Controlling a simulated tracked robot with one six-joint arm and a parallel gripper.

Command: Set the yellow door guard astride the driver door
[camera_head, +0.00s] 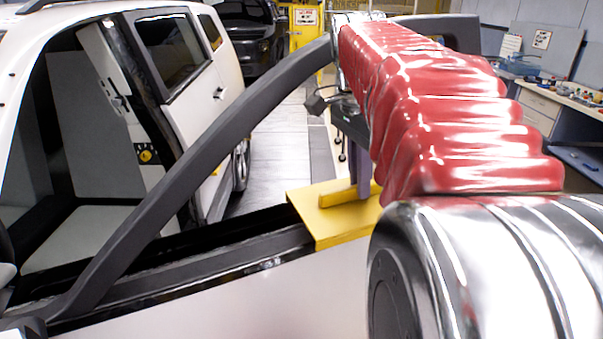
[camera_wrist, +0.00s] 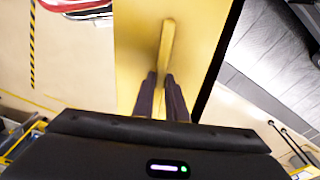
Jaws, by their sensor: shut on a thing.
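My gripper (camera_head: 362,184) is shut on this bar, partly hidden by my red-sleeved arm. In the wrist view the guard (camera_wrist: 135,45) fills the top middle, and the dark fingers (camera_wrist: 161,82) pinch its bar from both sides. I cannot tell whether the guard bears on the door or hovers just above it.
A white car (camera_head: 190,95) with an open cabin stands at the left. A dark vehicle (camera_head: 248,38) is behind it. A workbench (camera_head: 560,100) with small items stands at the right. Grey floor (camera_head: 290,140) is clear beyond the door.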

